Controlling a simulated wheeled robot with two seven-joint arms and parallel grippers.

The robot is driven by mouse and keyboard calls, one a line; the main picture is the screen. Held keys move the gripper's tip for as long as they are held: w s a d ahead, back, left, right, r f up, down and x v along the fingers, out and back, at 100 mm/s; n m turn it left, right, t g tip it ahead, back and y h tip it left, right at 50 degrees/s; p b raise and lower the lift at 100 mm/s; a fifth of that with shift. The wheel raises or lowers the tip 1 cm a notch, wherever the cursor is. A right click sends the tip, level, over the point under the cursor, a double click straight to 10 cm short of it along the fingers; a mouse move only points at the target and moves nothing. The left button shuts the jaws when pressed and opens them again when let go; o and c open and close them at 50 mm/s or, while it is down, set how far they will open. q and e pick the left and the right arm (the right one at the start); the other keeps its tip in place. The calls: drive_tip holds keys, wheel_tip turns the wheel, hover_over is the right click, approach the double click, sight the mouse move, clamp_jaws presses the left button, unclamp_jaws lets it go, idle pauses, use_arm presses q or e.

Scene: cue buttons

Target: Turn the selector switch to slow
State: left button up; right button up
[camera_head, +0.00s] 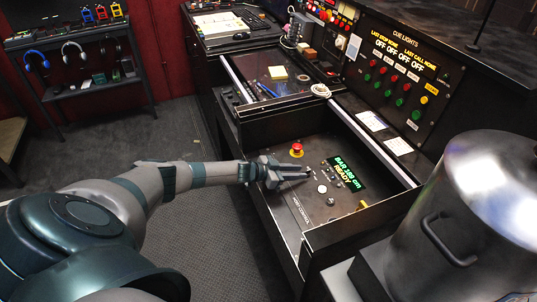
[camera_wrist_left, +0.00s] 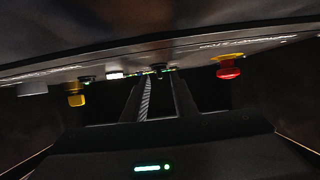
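The control panel (camera_head: 290,211) is a dark sloping board with a green and yellow display (camera_head: 346,172) reading "BAR 180 cm READY". My left gripper (camera_head: 308,173) is just over its middle, between the red emergency button (camera_head: 297,150) and a white round button (camera_head: 322,189). In the left wrist view, my left gripper (camera_wrist_left: 160,80) has its two fingers apart, tips close to the panel. A small dark knob (camera_wrist_left: 160,67) shows near the fingertips; I cannot tell if it is the selector switch or if they touch it. The switch's setting is not readable. My right gripper is out of view.
A yellow button (camera_head: 363,204) is at the panel's right; it also shows in the left wrist view (camera_wrist_left: 76,99). A large metal pot (camera_head: 470,215) stands at the right. The cue lights board (camera_head: 396,75) rises behind. Raised desk edges surround the panel.

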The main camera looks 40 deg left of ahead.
use_arm(q)
drive_tip(key=b+v, duration=0.1)
drive_tip(key=v, duration=1.4)
drive_tip(key=shift+f+b, duration=0.1)
drive_tip(key=shift+b, duration=0.3)
drive_tip(key=shift+v, duration=0.8)
